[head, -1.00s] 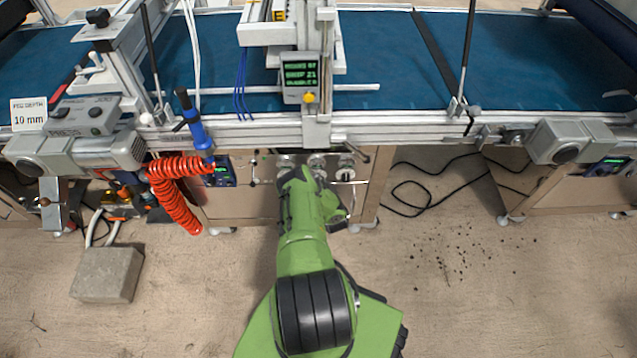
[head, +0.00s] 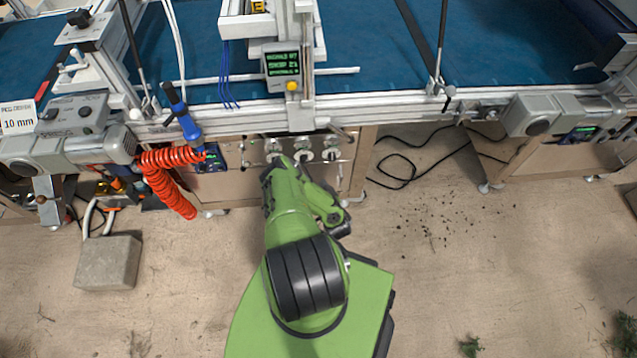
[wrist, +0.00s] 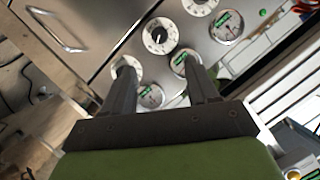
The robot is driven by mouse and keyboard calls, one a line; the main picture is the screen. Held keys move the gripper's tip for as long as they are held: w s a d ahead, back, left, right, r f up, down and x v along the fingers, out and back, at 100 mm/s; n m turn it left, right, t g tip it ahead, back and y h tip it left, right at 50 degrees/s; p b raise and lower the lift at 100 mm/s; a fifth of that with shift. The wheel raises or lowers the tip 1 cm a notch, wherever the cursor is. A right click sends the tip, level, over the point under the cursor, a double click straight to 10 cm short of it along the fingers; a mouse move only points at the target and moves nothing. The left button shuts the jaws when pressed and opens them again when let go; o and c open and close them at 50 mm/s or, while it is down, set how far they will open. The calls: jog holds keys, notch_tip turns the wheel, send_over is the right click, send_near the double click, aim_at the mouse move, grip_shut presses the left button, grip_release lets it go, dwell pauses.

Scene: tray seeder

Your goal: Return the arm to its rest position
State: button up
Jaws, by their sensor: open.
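My green arm stretches from the bottom of the head view toward the front panel of the tray seeder. My gripper (wrist: 158,85) shows in the wrist view with its two dark fingers apart and nothing between them. Beyond the fingers are white dials (wrist: 160,36) with green marks on a metal panel. In the head view these knobs (head: 303,156) sit just past the end of my arm, below the conveyor rail. The fingers are hidden by the arm in the head view. I cannot tell whether a fingertip touches a dial.
The blue conveyor belt (head: 375,35) runs across the back behind an aluminium rail (head: 400,107). A coiled red hose (head: 168,185) hangs left of my arm. A concrete block (head: 108,263) stands on the floor at left.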

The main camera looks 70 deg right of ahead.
jog(key=shift+b+v, duration=0.3)
jog(key=shift+v, duration=1.3)
